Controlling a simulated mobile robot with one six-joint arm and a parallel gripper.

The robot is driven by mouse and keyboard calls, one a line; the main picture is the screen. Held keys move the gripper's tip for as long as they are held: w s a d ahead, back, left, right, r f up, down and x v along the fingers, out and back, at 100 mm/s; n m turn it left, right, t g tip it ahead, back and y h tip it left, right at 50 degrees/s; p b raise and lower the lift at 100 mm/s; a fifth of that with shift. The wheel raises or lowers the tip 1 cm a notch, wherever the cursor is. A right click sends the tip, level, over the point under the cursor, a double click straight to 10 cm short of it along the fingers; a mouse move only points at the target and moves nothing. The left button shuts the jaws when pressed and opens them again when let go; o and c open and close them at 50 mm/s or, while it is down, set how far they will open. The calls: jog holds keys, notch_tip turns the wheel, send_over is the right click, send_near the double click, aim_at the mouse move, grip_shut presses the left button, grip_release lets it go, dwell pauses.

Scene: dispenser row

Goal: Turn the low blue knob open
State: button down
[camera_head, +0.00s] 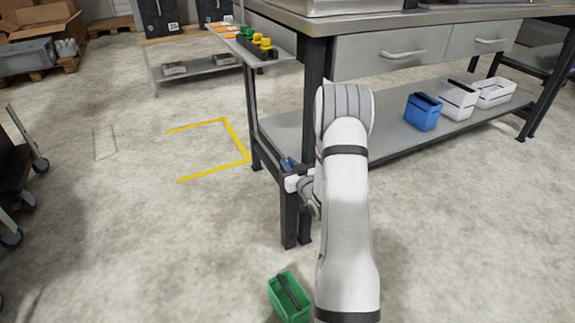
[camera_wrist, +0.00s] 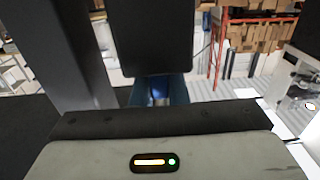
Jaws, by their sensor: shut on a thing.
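The low blue knob (camera_wrist: 139,96) shows only as a small patch of bright blue in the wrist view, between darker blue fingers and below a black upright block (camera_wrist: 152,38). My gripper (camera_wrist: 159,88) is shut on the knob, and its fingers hide most of it. In the head view, a small blue patch (camera_head: 288,163) shows at the end of my arm, beside the dark leg of the workbench. I cannot tell there which part is knob and which is finger. The knob's turn angle is hidden.
The workbench (camera_head: 400,22) has drawers and a lower shelf with a blue bin (camera_head: 422,112) and white bins (camera_head: 458,100). A green bin (camera_head: 289,298) stands on the floor near my arm. Green and yellow knobs (camera_head: 262,42) line a side ledge.

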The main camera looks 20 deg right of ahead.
jog(key=c, duration=1.4)
grip_release()
jog(key=shift+c, duration=0.2)
jog(key=shift+s, duration=0.1)
jog(key=s+p, duration=0.2)
jog(key=s, duration=0.5)
jog(key=shift+s+d+p, duration=0.15)
jog(key=shift+s+p, duration=0.15)
